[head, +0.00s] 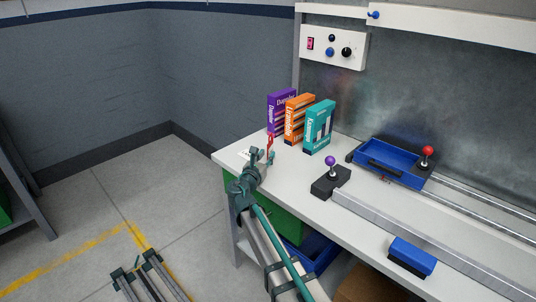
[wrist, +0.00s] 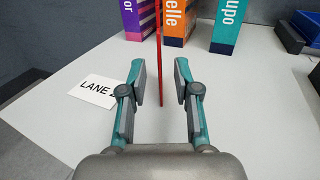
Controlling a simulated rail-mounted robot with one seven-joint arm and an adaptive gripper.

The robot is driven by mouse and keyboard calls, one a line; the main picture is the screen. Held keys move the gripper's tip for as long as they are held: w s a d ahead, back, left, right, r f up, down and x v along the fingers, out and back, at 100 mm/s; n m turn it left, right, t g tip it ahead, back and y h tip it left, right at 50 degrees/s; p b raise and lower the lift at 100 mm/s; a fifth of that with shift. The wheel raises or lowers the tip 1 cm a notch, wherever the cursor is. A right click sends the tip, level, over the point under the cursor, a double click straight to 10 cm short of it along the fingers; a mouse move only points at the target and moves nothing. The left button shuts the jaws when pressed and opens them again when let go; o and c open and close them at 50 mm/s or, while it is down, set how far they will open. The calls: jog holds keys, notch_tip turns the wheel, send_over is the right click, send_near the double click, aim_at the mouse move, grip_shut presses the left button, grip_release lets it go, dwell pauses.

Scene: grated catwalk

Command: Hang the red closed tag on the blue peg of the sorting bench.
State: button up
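The red tag (head: 270,143) stands upright near the left end of the bench top, in front of the boxes. In the wrist view it shows edge-on as a thin red strip (wrist: 160,45) between my fingers. My gripper (head: 263,157) is open, with one finger on each side of the strip and a gap to both in the wrist view (wrist: 160,82). What holds the tag upright cannot be made out. The blue peg (head: 374,14) sticks out of the white upper rail of the sorting bench (head: 232,157), high above the bench top.
Purple (head: 281,100), orange (head: 299,118) and teal (head: 319,127) boxes stand behind the tag. A white lane card (wrist: 93,90) lies left of my gripper. A purple-knobbed lever (head: 330,174), a blue tray (head: 385,160) and rails lie to the right. A control panel (head: 334,45) hangs above.

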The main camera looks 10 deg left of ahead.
jog(key=v, duration=0.9)
jog(key=shift+s, duration=0.2)
jog(key=shift+r, duration=0.1)
